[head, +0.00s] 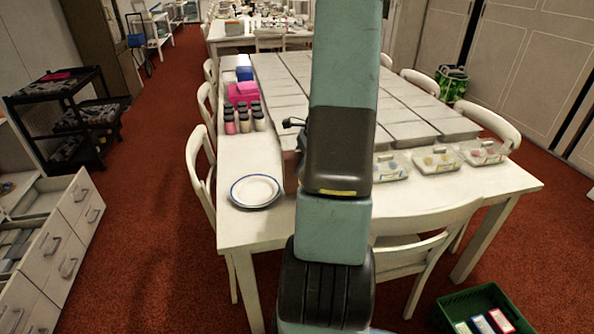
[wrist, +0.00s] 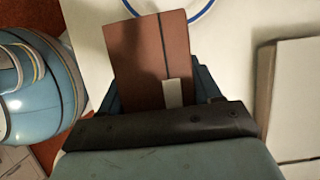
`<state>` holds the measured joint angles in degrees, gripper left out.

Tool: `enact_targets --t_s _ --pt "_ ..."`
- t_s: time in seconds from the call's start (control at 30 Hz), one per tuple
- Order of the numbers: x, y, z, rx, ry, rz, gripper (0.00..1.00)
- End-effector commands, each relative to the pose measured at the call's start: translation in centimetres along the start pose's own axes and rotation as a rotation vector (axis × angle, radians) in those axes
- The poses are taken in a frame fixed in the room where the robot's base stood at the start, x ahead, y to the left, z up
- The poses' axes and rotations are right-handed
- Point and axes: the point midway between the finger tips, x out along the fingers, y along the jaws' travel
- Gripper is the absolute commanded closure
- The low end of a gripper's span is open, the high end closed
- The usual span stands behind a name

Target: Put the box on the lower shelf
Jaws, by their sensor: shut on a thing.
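My gripper (wrist: 158,85) shows in the wrist view with its dark fingers on either side of a reddish-brown box (wrist: 150,55). It is shut on the box, which has a dark line and a small pale patch. The box is above the white table (wrist: 240,60), beside the blue-rimmed plate (wrist: 195,8). In the head view my arm hides the gripper and the box. A black shelf cart (head: 88,150) with several tiers stands at the left, with dark items on its tiers. I cannot tell which shelf the task means.
The long table's front edge (head: 270,240) is near me, with the plate (head: 255,188), bottles (head: 245,118) and clear trays (head: 436,160) on it. White chairs (head: 202,160) line it. A green crate (head: 490,300) is at lower right. Red carpet is free at left.

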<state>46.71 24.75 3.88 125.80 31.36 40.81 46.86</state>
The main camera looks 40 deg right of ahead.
Motion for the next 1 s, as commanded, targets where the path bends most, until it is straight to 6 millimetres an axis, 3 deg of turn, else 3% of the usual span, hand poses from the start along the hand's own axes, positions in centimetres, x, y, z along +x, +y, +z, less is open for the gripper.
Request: enact_targets --t_s 0.17,0.5,0.53,0.8,1.0 --pt "1.9 0.1 -0.8 0.001 -0.001 0.002 0.82" --pt "2.1 0.1 -0.9 0.000 0.000 0.001 0.82" --pt "2.2 0.1 -0.9 0.000 0.000 0.002 0.36" --pt "2.1 0.1 -0.9 -0.001 0.000 0.001 0.11" --pt "2.1 0.1 -0.8 -0.001 0.000 0.002 0.11"
